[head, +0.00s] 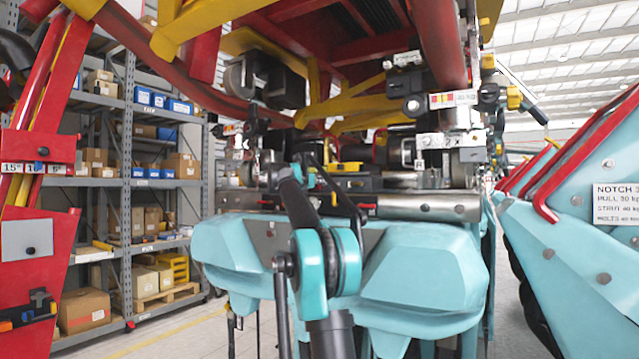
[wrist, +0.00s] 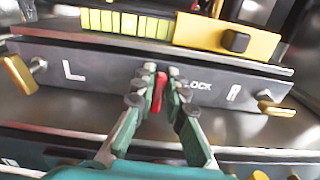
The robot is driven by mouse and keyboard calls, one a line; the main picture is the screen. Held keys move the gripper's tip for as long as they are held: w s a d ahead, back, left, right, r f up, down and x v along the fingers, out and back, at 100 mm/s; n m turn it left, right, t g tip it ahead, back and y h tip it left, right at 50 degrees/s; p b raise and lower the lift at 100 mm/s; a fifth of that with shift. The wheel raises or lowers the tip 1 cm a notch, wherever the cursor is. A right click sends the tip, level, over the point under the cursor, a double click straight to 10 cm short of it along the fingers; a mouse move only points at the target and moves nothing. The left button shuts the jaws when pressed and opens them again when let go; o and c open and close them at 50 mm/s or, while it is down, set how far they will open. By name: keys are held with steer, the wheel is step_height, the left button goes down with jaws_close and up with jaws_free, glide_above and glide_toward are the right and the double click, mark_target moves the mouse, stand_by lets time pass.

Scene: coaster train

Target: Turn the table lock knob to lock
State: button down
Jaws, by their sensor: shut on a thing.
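The table lock knob (wrist: 158,93) is a small red upright grip on a grey panel (wrist: 108,73) in the wrist view. The word "LOCK" is printed just to its right, partly covered by a finger. My gripper (wrist: 158,76) is shut on the knob, with one green-and-grey finger on each side. The fingers hide parts of the knob, so its exact angle and any mark behind it cannot be told. In the head view my arm reaches toward the machine, and the knob and fingertips cannot be made out.
A yellow lever (wrist: 18,78) is beside the "L", and another (wrist: 277,109) is beside the "R". A yellow block with a black knob (wrist: 235,42) sits above the panel. In the head view, red and yellow framework (head: 350,50) hangs above, and a teal body (head: 425,270) lies below.

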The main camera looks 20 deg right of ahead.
steer(key=m, duration=0.4)
steer(key=shift+s+d+m, duration=0.15)
steer(key=shift+s+m, duration=0.05)
steer(key=shift+m, duration=0.1)
steer(key=m, duration=0.4)
steer(key=shift+s+d+f, duration=0.15)
steer(key=shift+f, duration=0.05)
steer(key=m, duration=0.5)
steer(key=shift+s+f, duration=0.1)
steer(key=shift+f, duration=0.1)
steer(key=shift+f+m, duration=0.15)
steer(key=shift+m, duration=1.65)
steer(key=c, duration=1.6)
jaws_free()
steer(key=shift+d, duration=0.1)
